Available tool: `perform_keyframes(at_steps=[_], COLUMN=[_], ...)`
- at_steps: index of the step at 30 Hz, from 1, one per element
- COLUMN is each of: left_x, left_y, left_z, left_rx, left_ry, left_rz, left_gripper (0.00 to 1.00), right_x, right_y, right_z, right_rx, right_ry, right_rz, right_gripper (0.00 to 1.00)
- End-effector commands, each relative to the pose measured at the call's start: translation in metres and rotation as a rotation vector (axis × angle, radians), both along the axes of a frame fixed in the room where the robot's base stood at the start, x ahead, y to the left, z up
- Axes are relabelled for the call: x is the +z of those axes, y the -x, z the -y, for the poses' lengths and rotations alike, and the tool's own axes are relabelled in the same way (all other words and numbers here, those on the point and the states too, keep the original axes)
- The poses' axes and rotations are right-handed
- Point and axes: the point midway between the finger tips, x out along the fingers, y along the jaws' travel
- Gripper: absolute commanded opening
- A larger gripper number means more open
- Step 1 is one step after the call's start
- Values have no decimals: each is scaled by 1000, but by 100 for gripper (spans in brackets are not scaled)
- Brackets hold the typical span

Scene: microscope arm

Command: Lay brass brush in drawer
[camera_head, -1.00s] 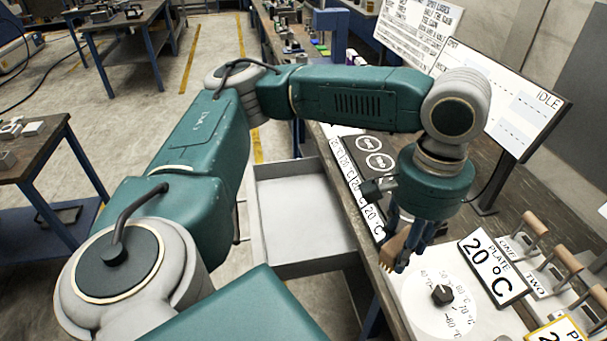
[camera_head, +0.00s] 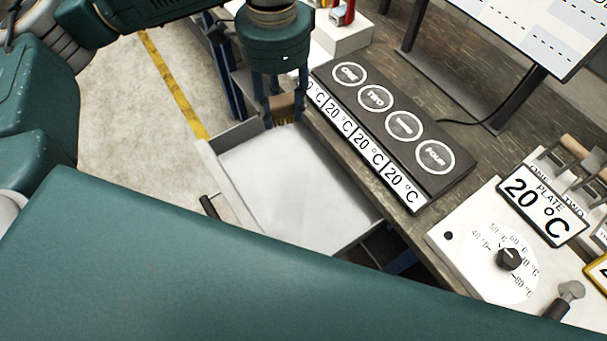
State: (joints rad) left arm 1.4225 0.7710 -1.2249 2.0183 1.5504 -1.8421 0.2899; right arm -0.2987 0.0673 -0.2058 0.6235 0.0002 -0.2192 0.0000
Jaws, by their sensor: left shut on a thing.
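My left gripper (camera_head: 284,108) points down from the top of the head view, over the far end of the open drawer. It is shut on the brass brush (camera_head: 285,103), whose brownish-gold part shows between and behind the fingers. Much of the brush is hidden by the gripper. The drawer (camera_head: 290,185) is a pale grey, shallow tray pulled out from the bench. Its visible floor is empty. I cannot tell how high the brush is above the drawer. My right gripper is not in view.
A black panel with round labelled pads (camera_head: 395,125) lies on the bench (camera_head: 470,90) right of the drawer. A white dial plate (camera_head: 470,240) with a 20 °C sign (camera_head: 543,205) is farther right. A monitor (camera_head: 540,30) stands behind. A teal arm part of mine covers the lower left.

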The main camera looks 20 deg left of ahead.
Motion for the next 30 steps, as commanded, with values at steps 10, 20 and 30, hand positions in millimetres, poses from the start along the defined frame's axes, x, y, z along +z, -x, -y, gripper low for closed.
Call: perform_keyframes(at_steps=[10,20,30], left_x=[-30,-50,-90], left_y=[-16,-23,-21], left_z=[23,36,37], left_rx=[-931,-1573,-1695], left_ry=[-11,-3,3], left_rz=[-10,-19,-27], left_gripper=[17,17,17], right_x=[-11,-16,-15], right_y=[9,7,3], right_z=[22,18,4], right_rx=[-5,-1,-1], right_ry=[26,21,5], right_rz=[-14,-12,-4], right_gripper=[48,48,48])
